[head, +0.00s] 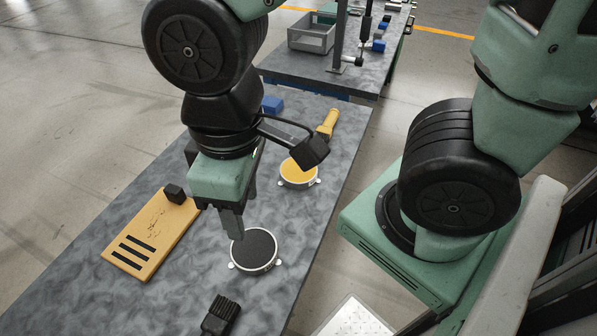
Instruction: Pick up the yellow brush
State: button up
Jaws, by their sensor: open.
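The yellow brush (328,122) appears to be the yellow-handled item lying on the grey table (345,140) near its right edge, behind the yellow-topped round piece. Its lower end is close to that piece, and its bristles cannot be made out. My gripper (241,212) points down over the middle of the table, nearer the camera than the brush and to its left. It is open, with nothing seen between its fingers. The fingers are partly hidden by the gripper body, and their height above the table is hard to tell.
A black-topped round piece (254,251) sits just below my gripper, and a yellow-topped one (296,176) behind it. A yellow board (150,235) lies left, a black brush-like block (221,315) in front, a blue block (272,104) behind. A grey bin (311,37) stands on the far table.

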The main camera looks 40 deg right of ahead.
aim_at(325, 129)
jog(key=i+l+z, duration=0.2)
jog(key=l+z, duration=0.15)
jog(key=l, duration=0.15)
jog(key=i+l+z, duration=0.3)
jog(key=l, duration=0.15)
jog(key=i+l+z, duration=0.2)
jog(key=l+z, duration=0.15)
jog(key=i+l, duration=0.05)
jog(key=l, duration=0.05)
